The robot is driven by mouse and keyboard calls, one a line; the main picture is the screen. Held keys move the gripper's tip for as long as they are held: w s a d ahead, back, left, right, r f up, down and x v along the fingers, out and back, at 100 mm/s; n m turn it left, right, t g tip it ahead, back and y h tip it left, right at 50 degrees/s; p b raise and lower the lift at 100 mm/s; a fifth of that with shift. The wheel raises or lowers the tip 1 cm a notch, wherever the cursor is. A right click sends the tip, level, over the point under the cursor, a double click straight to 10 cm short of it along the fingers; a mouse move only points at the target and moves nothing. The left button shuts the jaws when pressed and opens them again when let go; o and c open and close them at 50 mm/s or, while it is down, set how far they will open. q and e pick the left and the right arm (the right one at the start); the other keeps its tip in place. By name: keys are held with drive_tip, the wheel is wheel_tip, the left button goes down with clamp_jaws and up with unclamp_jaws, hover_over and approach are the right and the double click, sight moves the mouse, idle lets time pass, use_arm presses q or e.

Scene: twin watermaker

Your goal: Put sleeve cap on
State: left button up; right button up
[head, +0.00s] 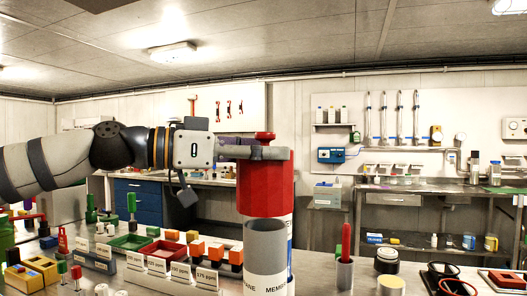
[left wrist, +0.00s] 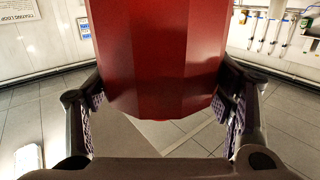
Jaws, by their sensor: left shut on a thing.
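My left gripper (head: 255,152) reaches in from the left and is shut on a large red cap (head: 265,188) with a small knob on top. In the left wrist view the red cap (left wrist: 158,60) fills the space between the two finger pads. A white cylinder (head: 289,240) with blue marks and partly hidden lettering stands below the cap in the head view. A grey open-topped tube (head: 265,248) stands in front and hides much of it. I cannot tell whether the cap is seated on the cylinder or just above it. My right gripper is not in view.
Labelled blocks with orange and white tops (head: 197,249) and a green tray (head: 131,242) crowd the bench at left. A holder with a red stick (head: 345,262), a round jar (head: 388,262) and black-rimmed rings (head: 442,272) stand at right. A back bench (head: 420,188) lies beyond.

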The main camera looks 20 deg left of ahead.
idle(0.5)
use_arm(q)
drive_tip(key=shift+f+b, duration=0.45)
drive_tip(key=shift+f, duration=1.7)
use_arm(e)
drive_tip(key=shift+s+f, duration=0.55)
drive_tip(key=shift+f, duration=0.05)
use_arm(q)
drive_tip(key=o, duration=1.2)
approach(264, 178)
drive_tip(key=w+a, duration=0.3)
drive_tip(key=shift+f, duration=0.3)
